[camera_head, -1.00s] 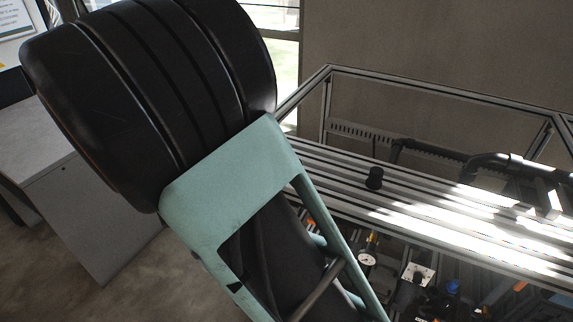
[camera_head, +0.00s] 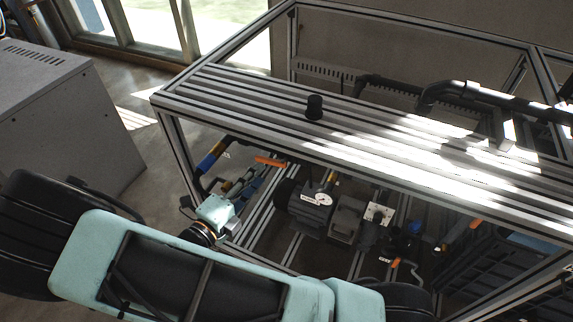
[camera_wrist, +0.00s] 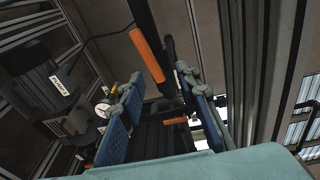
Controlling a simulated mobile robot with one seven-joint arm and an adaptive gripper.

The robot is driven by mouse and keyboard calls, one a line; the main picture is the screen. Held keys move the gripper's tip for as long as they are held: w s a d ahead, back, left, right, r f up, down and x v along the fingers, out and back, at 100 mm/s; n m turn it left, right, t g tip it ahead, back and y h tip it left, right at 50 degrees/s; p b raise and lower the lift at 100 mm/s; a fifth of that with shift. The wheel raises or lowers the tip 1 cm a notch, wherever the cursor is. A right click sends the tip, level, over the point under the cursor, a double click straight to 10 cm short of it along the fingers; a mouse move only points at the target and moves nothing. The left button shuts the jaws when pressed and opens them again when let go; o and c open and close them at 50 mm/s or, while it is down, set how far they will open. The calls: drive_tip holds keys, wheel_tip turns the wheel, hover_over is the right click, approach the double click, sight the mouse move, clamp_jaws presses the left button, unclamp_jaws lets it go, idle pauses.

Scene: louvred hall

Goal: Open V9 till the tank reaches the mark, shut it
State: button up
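An orange valve handle (camera_head: 270,161) sits on dark piping under the near left part of the rig's top; it shows large in the wrist view (camera_wrist: 147,56). I cannot read a tag that names it V9. My gripper (camera_head: 250,183) is just below and left of this handle. In the wrist view my gripper (camera_wrist: 158,78) has its two blue fingers wide apart, with nothing held; the handle appears ahead, between and above the fingertips. Another orange handle (camera_wrist: 175,121) shows farther off between the fingers. I cannot make out the tank or its mark.
The aluminium frame (camera_head: 230,98) surrounds the piping, and its slatted top carries a black knob-like piece (camera_head: 314,107). A pump (camera_head: 305,208) and a round gauge (camera_head: 323,199) stand right of my gripper. A grey cabinet (camera_head: 70,125) stands left, with open floor between.

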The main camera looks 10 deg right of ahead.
sight(264, 162)
drive_tip(key=w+f+n+b, duration=0.1)
drive_tip(key=w, duration=0.1)
drive_tip(key=w+d+f+n+t+b, duration=0.1)
drive_tip(key=w, duration=0.1)
drive_tip(key=w+d+n+y+b, duration=0.1)
drive_tip(key=w+b, duration=0.1)
drive_tip(key=shift+w+f+t, duration=0.25)
drive_tip(key=shift+f+t, duration=0.15)
drive_tip(key=shift+r, duration=0.2)
drive_tip(key=shift+p+x, duration=0.5)
drive_tip(key=shift+x, duration=0.45)
clamp_jaws()
